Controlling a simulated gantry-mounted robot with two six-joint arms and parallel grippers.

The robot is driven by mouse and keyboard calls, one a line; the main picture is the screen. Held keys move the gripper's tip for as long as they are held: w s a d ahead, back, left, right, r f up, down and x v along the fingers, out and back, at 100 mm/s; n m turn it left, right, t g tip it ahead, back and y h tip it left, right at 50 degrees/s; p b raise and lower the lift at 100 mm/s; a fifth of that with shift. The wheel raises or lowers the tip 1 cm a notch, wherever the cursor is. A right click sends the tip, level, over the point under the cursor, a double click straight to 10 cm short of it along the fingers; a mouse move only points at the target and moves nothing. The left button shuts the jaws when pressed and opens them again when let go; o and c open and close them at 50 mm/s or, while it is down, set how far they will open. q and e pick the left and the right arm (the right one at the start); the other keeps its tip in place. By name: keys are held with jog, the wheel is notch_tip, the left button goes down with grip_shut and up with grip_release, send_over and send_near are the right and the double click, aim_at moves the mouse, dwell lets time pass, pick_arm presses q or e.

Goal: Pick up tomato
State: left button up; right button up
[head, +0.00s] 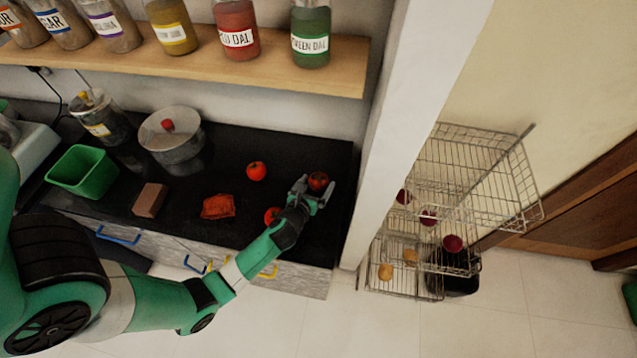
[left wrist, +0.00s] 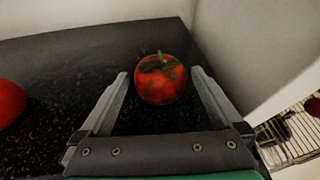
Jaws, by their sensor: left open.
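Several red tomatoes are on the black counter (head: 120,215). One tomato (head: 318,180) sits near the counter's right end, and it also shows in the left wrist view (left wrist: 161,79) with its green stem up. My left gripper (head: 312,190) is open at this tomato; in the left wrist view its fingers (left wrist: 160,78) stand on either side of it, with a gap on each side. A second tomato (head: 256,171) lies to the left, farther back. A third tomato (head: 271,215) is partly hidden behind my left arm. My right gripper is not in view.
A wall pillar (head: 412,90) stands close to the right of the counter. A shelf (head: 190,62) with jars overhangs the back. A wire rack (head: 480,180) stands beyond the pillar.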

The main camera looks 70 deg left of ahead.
aim_at(316, 182)
pick_arm(q)
jog(key=c, duration=1.3)
jog(key=shift+r+p, duration=0.45)
jog(key=shift+r, duration=0.1)
notch_tip(316, 182, up, 2)
jog(key=shift+r+p, duration=0.25)
jog(key=shift+p, duration=0.85)
jog(key=d+r+p, duration=0.3)
jog(key=d, duration=0.1)
jog(key=d+r+p, duration=0.3)
jog(key=d+p, duration=0.1)
jog(key=d, duration=0.1)
jog(key=w+d+r+p, duration=0.1)
jog(key=d+r+p, duration=0.2)
jog(key=d+p, duration=0.1)
jog(key=shift+d+r, duration=0.25)
jog(key=shift+d, duration=0.3)
